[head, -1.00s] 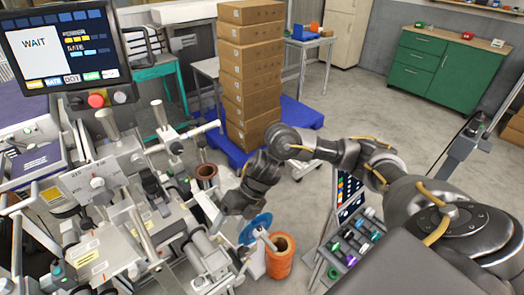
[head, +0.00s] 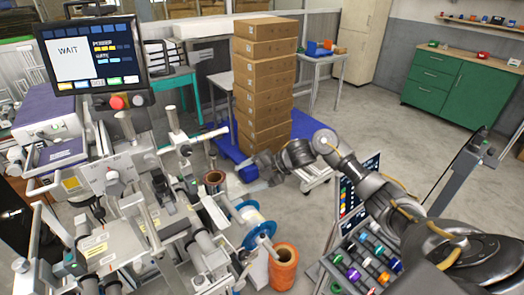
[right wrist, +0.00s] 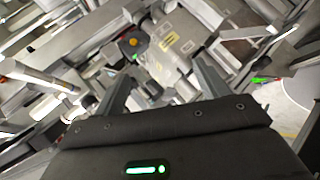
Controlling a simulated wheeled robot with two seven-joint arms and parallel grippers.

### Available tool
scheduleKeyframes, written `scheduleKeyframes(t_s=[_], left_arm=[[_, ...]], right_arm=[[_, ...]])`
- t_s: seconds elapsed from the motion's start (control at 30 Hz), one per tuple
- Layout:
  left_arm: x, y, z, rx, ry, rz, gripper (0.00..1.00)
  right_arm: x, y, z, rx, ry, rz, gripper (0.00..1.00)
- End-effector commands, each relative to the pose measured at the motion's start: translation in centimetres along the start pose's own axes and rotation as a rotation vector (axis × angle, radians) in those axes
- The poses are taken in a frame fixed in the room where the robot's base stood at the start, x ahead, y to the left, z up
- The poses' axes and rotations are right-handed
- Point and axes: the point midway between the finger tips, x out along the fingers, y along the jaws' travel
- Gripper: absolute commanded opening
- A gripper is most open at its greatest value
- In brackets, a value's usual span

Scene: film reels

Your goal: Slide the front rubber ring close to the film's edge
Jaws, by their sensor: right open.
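A white film roll (head: 250,216) sits on the machine's shaft at its right side. A blue ring-like disc (head: 262,236) is at its front end, and blue also shows behind the roll. Whether the front disc touches the film's edge cannot be told. My right gripper (head: 256,182) is above and behind the roll, apart from it. Its two fingers (right wrist: 162,88) stand apart with nothing between them in the right wrist view. My left gripper is not in view.
The grey machine (head: 140,220) with a WAIT screen (head: 92,58) fills the left. An orange roll (head: 283,266) stands on the floor beside it. Stacked cartons (head: 263,85) on a blue pallet (head: 228,150) stand behind. A rack of coloured spools (head: 365,255) is at right.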

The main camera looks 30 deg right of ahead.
Motion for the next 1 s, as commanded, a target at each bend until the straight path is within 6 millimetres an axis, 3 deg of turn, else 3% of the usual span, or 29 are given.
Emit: scheduleKeyframes(t_s=[0.3,0.5,0.7,1.0], left_arm=[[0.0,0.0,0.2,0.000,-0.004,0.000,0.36],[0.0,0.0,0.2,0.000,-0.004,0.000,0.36],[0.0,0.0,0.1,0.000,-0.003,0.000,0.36],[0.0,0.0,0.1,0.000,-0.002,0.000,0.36]], right_arm=[[-2.1,1.8,6.0,0.204,-0.139,0.172,0.73],[-3.3,3.2,8.6,0.283,-0.205,0.264,0.73],[-4.0,3.7,9.9,0.326,-0.238,0.309,0.73],[-4.2,3.8,10.2,0.333,-0.245,0.319,0.73]])
